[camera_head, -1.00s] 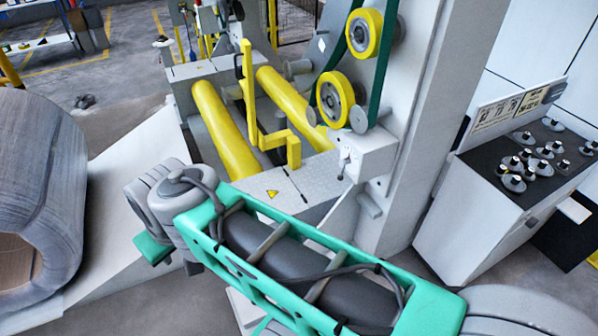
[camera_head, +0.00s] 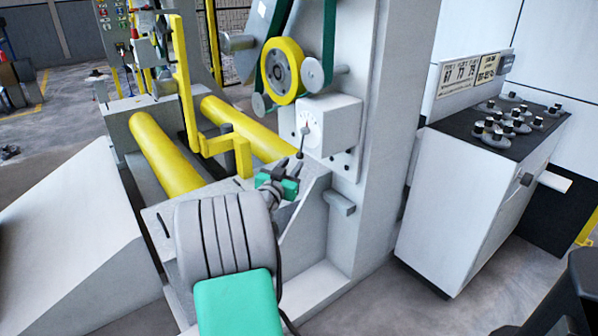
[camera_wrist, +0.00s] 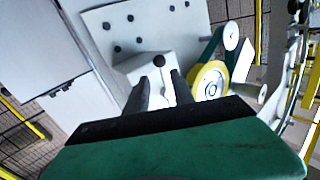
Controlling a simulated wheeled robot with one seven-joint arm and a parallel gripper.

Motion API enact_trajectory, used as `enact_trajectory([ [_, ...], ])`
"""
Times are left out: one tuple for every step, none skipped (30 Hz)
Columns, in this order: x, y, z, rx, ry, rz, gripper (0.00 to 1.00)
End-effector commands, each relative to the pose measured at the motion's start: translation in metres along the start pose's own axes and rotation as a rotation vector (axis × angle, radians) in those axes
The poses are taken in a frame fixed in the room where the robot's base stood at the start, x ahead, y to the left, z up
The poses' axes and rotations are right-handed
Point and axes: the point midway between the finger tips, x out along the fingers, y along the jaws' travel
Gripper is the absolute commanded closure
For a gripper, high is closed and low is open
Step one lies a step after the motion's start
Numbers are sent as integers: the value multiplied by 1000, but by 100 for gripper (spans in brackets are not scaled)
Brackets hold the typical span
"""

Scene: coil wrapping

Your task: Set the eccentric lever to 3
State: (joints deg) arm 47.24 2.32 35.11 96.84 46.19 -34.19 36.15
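The eccentric lever (camera_head: 302,143) is a thin rod with a dark ball end, hanging down from a white dial plate (camera_head: 310,124) on a light box (camera_head: 335,122). The dial's marks are too small to read. My gripper (camera_head: 289,174) is just below the ball end in the head view, partly hidden by my wrist. In the wrist view the dark ball (camera_wrist: 159,60) shows ahead of my gripper (camera_wrist: 160,78), between the lines of its two fingers. The fingers stand apart with nothing clearly held. I cannot tell whether they touch the lever.
A yellow pulley (camera_head: 282,70) with a green belt is above the box. Yellow rollers (camera_head: 166,155) and a yellow bent bar (camera_head: 184,85) are to the left. A control desk (camera_head: 470,190) with several knobs stands at right, with open floor in front.

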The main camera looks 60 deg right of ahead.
Motion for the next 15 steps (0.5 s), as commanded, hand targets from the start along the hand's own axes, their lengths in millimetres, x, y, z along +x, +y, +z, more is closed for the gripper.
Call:
enact_trajectory([
  [7,0,-3,1,2,2,70],
  [13,0,-3,1,1,2,70],
  [20,1,-2,1,1,3,70],
  [26,1,-2,1,0,2,70],
  [33,1,-2,1,0,3,70],
  [41,1,-2,0,-1,3,70],
  [46,1,-2,1,-1,3,70],
  [51,0,-2,1,-2,1,70],
  [58,0,-2,0,-1,2,70],
  [61,0,-2,1,-2,1,70],
  [64,0,-2,1,-2,0,70],
  [68,-1,-2,-1,-2,-1,70],
  [69,-1,-2,-1,-2,-1,70],
  [70,-1,-3,-1,-2,-1,70],
  [71,-1,-3,0,-2,-2,70],
])
